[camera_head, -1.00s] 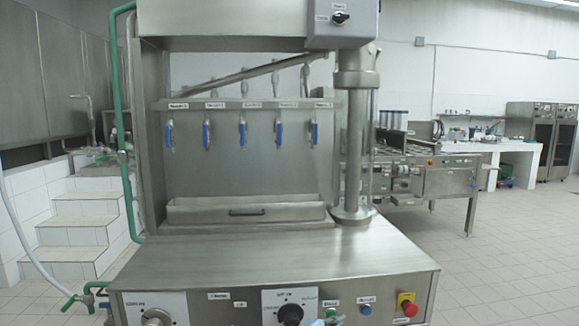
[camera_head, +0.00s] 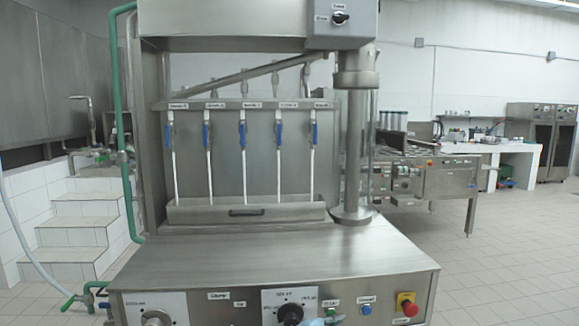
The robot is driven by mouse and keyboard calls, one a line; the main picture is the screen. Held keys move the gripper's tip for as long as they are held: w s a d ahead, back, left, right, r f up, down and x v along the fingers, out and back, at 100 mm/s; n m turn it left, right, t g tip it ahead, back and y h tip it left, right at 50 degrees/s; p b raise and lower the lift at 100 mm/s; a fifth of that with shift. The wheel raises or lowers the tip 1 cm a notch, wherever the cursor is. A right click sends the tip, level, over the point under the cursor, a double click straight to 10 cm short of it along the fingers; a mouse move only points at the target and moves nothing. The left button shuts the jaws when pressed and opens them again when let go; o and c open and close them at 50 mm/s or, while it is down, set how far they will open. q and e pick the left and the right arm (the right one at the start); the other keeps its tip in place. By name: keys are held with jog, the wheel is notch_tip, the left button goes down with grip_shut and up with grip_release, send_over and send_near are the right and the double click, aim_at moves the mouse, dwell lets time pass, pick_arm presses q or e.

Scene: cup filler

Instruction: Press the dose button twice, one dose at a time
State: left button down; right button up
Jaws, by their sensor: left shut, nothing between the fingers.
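The steel cup filler has a front panel (camera_head: 240,308) at the bottom of the head view. A green button (camera_head: 331,312) sits right of the large black knob (camera_head: 290,313), and a blue button (camera_head: 366,309) is further right. The labels are too blurred to tell which is the dose button. My left gripper (camera_head: 322,322) shows only as a pale tip at the bottom edge, just below the green button. It is shut and empty; whether it touches the button cannot be told. My right gripper is out of view.
A red emergency stop (camera_head: 407,303) on a yellow base is at the panel's right end. Another knob (camera_head: 155,317) is at the left. The steel top (camera_head: 240,252) before the tray is clear. Steps (camera_head: 75,235) stand left, another machine (camera_head: 435,178) behind right.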

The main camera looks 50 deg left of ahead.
pick_arm(q)
jog(key=shift+s+d+p, duration=0.35)
jog(key=shift+d+p, duration=0.15)
jog(key=shift+p, duration=0.2)
jog(key=s+d+p, duration=0.1)
jog(key=d+p, duration=0.1)
jog(key=s+d+p, duration=0.2)
jog(key=d+p, duration=0.1)
jog(key=shift+s, duration=0.2)
